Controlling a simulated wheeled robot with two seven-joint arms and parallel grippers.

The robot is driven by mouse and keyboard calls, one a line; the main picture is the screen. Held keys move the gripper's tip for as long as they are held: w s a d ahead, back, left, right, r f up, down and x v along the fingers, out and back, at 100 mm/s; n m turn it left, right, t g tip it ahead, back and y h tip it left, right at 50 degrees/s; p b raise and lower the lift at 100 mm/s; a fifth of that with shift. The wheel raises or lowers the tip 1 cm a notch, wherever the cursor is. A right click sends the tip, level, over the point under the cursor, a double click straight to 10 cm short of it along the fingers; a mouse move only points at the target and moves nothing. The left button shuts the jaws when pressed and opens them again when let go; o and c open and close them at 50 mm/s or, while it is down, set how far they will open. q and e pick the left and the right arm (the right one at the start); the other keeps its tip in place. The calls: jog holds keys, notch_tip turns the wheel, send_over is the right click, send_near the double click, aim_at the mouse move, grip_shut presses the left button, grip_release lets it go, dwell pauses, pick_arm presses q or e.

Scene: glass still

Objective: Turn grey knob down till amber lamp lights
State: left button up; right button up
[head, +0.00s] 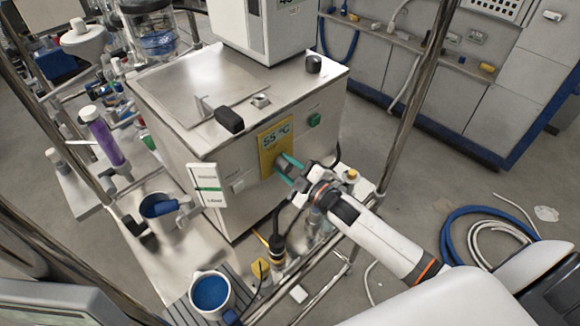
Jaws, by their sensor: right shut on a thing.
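The steel bath housing (215,182) stands on a metal frame. Its front carries a yellow plate (268,148) reading 55 °C. The grey knob (281,168) sits at the lower right of this plate, partly covered by my gripper. My right gripper (288,167), with teal fingertips, reaches in from the right and is shut on the knob. The knob's pointer and exact angle are hidden or too small to read. I cannot make out a lit amber lamp. My left gripper is not in view.
A green switch (314,120) is right of the plate. A white label card (207,185) hangs on the housing's left. A blue-filled beaker (210,293) and a metal cup (165,212) stand below. A frame post (412,95) rises behind my right arm.

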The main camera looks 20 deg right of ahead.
jog(key=shift+n, duration=0.6)
jog(key=n+b, duration=0.1)
jog(key=n, duration=0.4)
jog(key=shift+f, duration=0.15)
jog(key=shift+n+b, duration=0.3)
jog(key=shift+n, duration=1.2)
jog(key=shift+r, duration=0.2)
grip_shut()
jog(key=o, duration=1)
grip_release()
jog(key=shift+w, duration=0.1)
